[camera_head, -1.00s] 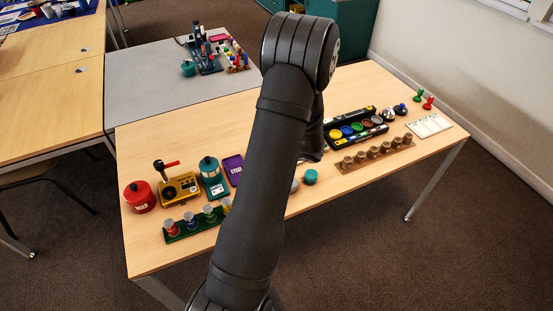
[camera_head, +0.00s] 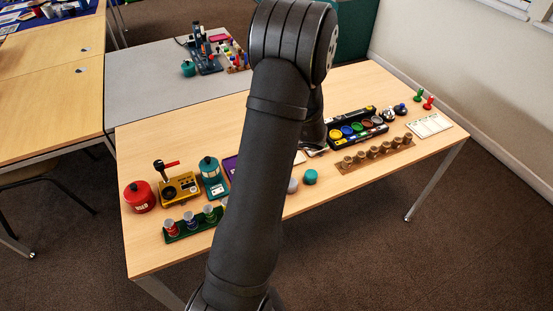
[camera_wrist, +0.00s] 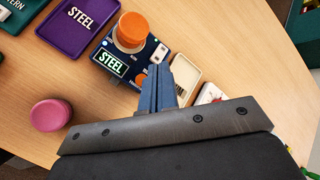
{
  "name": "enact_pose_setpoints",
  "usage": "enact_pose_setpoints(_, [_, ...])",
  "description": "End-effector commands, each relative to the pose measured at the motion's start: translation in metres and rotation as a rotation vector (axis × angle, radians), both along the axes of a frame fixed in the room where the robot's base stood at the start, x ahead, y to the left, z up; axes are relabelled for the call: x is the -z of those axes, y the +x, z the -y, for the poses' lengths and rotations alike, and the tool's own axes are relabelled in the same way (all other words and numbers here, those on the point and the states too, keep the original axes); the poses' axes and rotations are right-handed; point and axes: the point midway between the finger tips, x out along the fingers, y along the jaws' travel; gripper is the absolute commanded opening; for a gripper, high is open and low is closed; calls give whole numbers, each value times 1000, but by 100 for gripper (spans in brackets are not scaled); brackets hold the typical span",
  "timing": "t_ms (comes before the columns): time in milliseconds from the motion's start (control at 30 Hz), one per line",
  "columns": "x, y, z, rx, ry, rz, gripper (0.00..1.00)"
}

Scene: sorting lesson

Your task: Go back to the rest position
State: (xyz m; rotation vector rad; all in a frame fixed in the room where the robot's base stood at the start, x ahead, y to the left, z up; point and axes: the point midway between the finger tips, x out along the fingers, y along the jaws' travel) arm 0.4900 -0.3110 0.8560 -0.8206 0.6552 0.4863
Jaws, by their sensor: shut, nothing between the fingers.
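My gripper (camera_wrist: 158,88) shows in the wrist view with its blue-grey fingers together and nothing between them. I cannot tell whether the fingertips touch the box. In the head view my arm crosses the middle of the picture and hides the gripper and part of the table.
In the wrist view a purple STEEL tray (camera_wrist: 88,14), a cream tray (camera_wrist: 186,82) and a pink round piece (camera_wrist: 49,115) lie close by. In the head view a red pot (camera_head: 139,197) stands left, and a black paint-style tray (camera_head: 372,136) and brown rack (camera_head: 375,157) stand right.

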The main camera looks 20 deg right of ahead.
Motion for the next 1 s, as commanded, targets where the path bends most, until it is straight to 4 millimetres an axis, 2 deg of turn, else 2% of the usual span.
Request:
enact_pose_setpoints(233, [3,0,0,-1,0,-1,0])
enact_pose_setpoints(433, [22,0,0,0,2,-2,0])
enact_pose_setpoints(500, [5,1,0,-1,-4,4,0])
enact_pose_setpoints(700, [-21,1,0,-2,-2,3,0])
enact_pose_setpoints(1000, [-38,0,0,0,0,0,0])
